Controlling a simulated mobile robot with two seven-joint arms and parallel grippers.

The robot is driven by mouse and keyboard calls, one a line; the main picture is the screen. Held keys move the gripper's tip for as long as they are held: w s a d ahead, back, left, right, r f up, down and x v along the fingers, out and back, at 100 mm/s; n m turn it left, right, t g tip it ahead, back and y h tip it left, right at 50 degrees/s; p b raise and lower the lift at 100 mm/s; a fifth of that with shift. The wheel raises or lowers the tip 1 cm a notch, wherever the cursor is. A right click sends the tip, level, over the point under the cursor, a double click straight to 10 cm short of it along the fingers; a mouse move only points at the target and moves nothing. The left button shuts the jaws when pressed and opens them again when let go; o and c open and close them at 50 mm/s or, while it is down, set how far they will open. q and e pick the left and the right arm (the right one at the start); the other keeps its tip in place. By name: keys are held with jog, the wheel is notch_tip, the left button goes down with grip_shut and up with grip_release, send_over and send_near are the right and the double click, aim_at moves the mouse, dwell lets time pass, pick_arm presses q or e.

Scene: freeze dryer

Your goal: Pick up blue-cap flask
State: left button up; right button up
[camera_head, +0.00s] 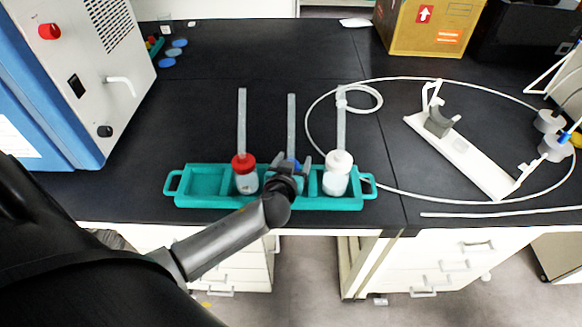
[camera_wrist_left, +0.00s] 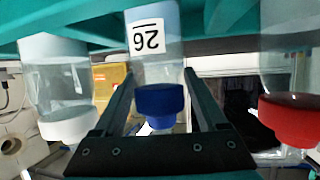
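The blue-cap flask stands in the teal rack (camera_head: 205,202), between the red-cap and white-cap flasks. The left wrist view is upside down and shows the blue cap (camera_wrist_left: 160,98) and the clear flask body with a "26" label (camera_wrist_left: 148,38). There my left gripper (camera_wrist_left: 158,76) is open, one finger on each side of the flask. Whether the fingers touch it I cannot tell. My right gripper is in neither view.
The red-cap flask (camera_head: 245,182) and white-cap flask (camera_head: 337,182) stand close on either side. Tubes rise from the flasks. A white stand (camera_head: 465,165) and looped tubing lie right. The freeze dryer (camera_head: 85,75) is at left, a cardboard box (camera_head: 425,28) at the back.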

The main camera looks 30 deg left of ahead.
pick_arm(q)
grip_shut()
dwell(0.4)
